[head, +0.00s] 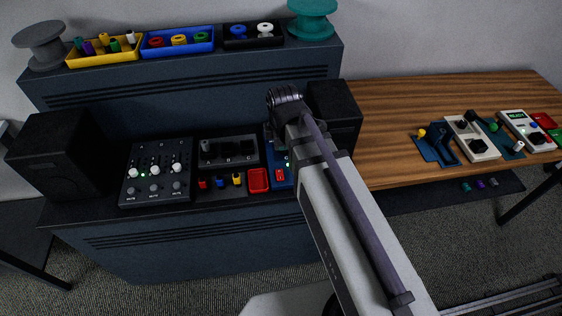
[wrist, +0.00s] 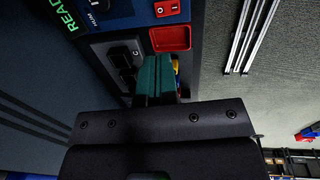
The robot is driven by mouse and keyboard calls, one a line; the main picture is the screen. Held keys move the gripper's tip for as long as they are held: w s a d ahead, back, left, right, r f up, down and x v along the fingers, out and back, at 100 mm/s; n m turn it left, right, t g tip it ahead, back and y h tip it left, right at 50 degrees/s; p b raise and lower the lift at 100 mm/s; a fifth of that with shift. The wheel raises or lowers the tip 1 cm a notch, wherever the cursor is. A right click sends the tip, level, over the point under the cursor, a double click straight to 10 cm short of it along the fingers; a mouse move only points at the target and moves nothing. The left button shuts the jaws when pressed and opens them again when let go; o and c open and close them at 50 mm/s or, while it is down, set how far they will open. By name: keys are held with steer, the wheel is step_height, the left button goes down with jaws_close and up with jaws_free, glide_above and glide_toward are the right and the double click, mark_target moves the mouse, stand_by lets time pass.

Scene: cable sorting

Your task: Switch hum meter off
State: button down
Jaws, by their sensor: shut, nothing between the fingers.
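The hum meter (head: 284,181) is a blue box on the dark console, partly hidden behind my arm in the head view. In the wrist view the hum meter (wrist: 122,16) is at the top edge, cut off, with a lit green text display (wrist: 68,16), a dark knob (wrist: 98,5) and a red rocker switch (wrist: 167,8) marked 0 and I. Which way the rocker is tipped I cannot tell. My gripper (wrist: 157,62) is shut and empty, below the switch in the wrist view and apart from it. My arm hides the fingers in the head view.
A red tray (head: 258,180) sits left of the meter; it also shows in the wrist view (wrist: 171,38). A grey panel with lettered knobs (head: 228,151) and a mixer (head: 157,172) stand further left. A black speaker (head: 336,110) stands behind. Other devices lie on the wooden table (head: 395,105).

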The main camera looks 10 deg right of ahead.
mark_target(281, 171)
steer(key=f+b, duration=0.4)
steer(key=w+f+b, duration=0.1)
steer(key=f+b, duration=0.4)
steer(key=w+f+b, duration=0.1)
steer(key=f+b, duration=0.3)
steer(key=f, duration=0.1)
steer(key=shift+b, duration=0.3)
steer(key=shift+r, duration=0.1)
steer(key=shift+d, duration=0.15)
